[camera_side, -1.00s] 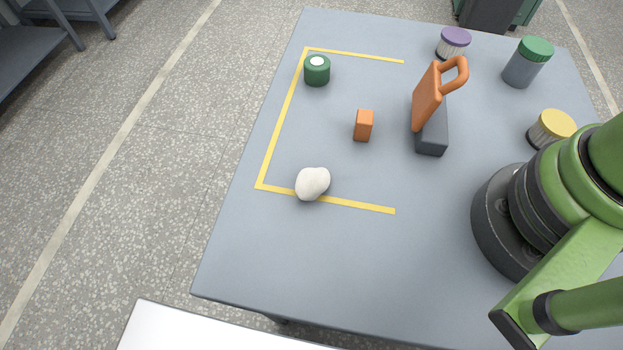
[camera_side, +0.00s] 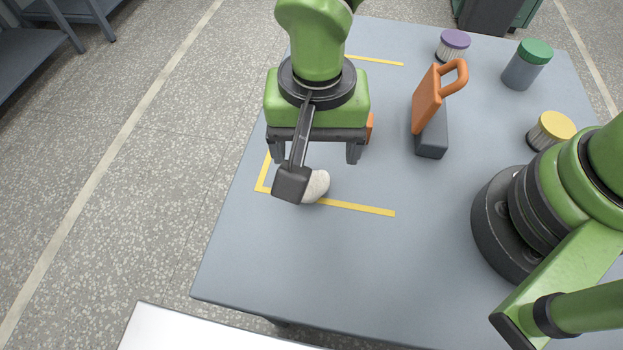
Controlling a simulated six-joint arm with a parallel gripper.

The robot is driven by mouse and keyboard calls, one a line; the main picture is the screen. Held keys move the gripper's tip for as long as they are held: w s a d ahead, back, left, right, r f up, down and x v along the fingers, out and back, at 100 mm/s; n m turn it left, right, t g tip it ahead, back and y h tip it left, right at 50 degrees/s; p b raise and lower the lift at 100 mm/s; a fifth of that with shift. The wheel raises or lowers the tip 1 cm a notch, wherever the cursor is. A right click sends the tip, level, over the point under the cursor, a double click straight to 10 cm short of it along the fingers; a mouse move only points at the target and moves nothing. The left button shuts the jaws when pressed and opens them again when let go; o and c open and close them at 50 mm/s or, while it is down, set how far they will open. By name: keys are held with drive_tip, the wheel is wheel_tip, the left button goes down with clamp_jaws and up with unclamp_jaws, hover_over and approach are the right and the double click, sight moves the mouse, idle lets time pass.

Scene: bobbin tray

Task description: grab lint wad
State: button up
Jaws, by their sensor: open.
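The white lint wad (camera_side: 319,186) lies on the grey table by the yellow tape line near the left side. Its left part is hidden behind the dark block on a bar fixed to my gripper. My gripper (camera_side: 314,158) is open, its two dark fingers wide apart and pointing down. It appears just above and behind the wad in the picture. Nothing shows between the fingers. The exact height over the wad cannot be told.
An orange block (camera_side: 371,127) shows just behind my right finger. An orange-handled tool on a grey block (camera_side: 431,140) stands to the right. The front of the table (camera_side: 330,265) is clear.

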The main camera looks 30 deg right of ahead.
sight(311, 182)
drive_tip(key=f, duration=0.8)
drive_tip(key=shift+w+a+f, duration=0.1)
drive_tip(key=shift+a+f, duration=0.15)
drive_tip(key=shift+f, duration=0.1)
drive_tip(key=c, duration=1)
